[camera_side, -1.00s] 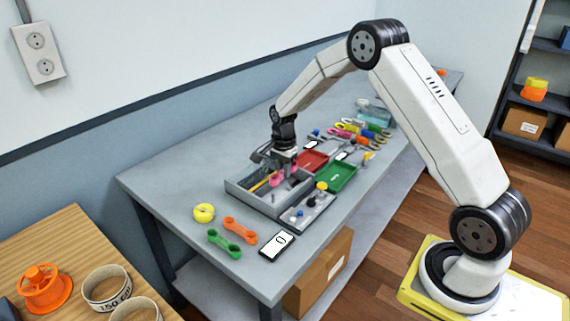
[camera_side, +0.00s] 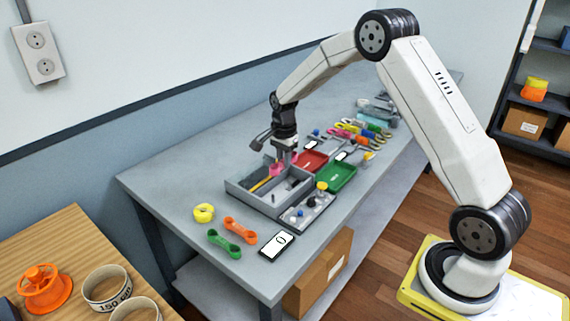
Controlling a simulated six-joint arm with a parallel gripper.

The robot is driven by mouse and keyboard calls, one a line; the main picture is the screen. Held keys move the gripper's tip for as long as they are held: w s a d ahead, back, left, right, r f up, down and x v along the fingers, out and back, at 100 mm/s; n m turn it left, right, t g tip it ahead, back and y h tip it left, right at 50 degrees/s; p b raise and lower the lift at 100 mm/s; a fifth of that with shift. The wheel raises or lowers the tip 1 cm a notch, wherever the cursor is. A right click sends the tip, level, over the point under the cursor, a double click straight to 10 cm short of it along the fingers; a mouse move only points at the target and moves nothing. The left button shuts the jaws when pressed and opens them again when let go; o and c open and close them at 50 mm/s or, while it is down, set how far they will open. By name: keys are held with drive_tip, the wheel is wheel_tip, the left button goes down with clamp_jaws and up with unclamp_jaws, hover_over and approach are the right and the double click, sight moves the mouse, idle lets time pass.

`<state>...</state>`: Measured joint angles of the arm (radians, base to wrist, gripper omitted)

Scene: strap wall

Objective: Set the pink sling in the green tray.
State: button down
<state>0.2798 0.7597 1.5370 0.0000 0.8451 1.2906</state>
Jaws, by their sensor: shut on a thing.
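My gripper (camera_side: 285,165) is shut on the pink sling (camera_side: 277,169) and holds it over the back right part of the grey divided box. Part of the sling is hidden by the fingers. The green tray (camera_side: 342,177) lies to the right of the gripper, on the front side of the bench, with a small white label on its floor. No sling shows in it.
The grey box (camera_side: 240,191) holds a yellow pencil-like thing. A red tray (camera_side: 313,160) lies between gripper and green tray. Several coloured slings (camera_side: 362,130) lie behind. A knobbed panel (camera_side: 306,212), phone (camera_side: 277,245), green sling (camera_side: 224,243), orange sling (camera_side: 240,230) and yellow roll (camera_side: 204,212) are in front.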

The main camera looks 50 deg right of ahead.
approach(335, 177)
drive_tip(key=a, duration=0.1)
drive_tip(key=shift+d, duration=0.4)
drive_tip(key=shift+f, duration=0.1)
drive_tip(key=shift+f, duration=0.1)
drive_tip(key=shift+f, duration=2.8)
drive_tip(key=shift+f, duration=0.2)
drive_tip(key=shift+c, duration=0.5)
unclamp_jaws()
